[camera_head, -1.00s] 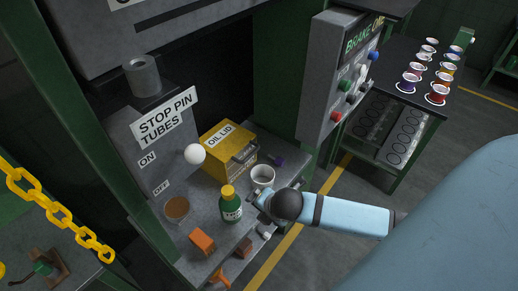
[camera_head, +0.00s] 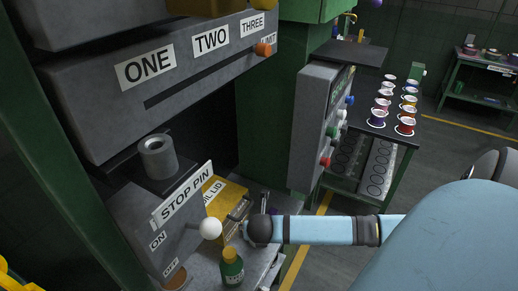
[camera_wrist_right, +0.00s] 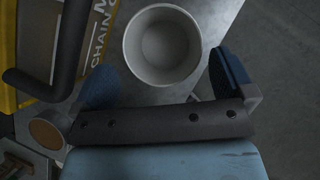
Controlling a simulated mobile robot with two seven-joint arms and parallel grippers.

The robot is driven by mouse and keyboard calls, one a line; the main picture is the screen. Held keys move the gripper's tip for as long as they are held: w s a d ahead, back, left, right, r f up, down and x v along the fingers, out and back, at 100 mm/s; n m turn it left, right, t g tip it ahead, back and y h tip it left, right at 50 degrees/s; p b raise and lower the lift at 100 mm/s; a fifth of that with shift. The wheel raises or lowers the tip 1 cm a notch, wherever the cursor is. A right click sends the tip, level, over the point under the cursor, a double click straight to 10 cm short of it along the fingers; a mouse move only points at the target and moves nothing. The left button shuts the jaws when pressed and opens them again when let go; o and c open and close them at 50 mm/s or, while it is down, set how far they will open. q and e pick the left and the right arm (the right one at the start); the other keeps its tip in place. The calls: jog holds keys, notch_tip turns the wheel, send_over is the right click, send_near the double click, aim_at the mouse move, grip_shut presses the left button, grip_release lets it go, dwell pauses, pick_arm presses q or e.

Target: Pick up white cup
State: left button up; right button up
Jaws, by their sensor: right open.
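The white cup (camera_wrist_right: 162,45) shows in the right wrist view, seen from above into its round, empty opening. It stands on the grey metal surface. My right gripper (camera_wrist_right: 165,78) is open, with its blue-padded fingers at the lower left and lower right of the cup. The cup lies ahead of and partly between the fingertips; I cannot tell whether they touch it. In the head view my right gripper (camera_head: 262,204) is over the work surface beside the yellow box, and I cannot make out the cup there. My left gripper is not in view.
The yellow oil-lid box (camera_head: 224,201) with its dark handle (camera_wrist_right: 68,45) is close to the left. A green bottle (camera_head: 231,268) and a white ball knob (camera_head: 210,228) are nearby. A control panel (camera_head: 318,125) stands behind. Open floor lies to the right.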

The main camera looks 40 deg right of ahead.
jog(key=p+x, duration=0.1)
jog(key=x, duration=0.4)
jog(key=shift+s+d+f, duration=0.15)
jog(key=c, duration=0.7)
jog(key=shift+o, duration=0.2)
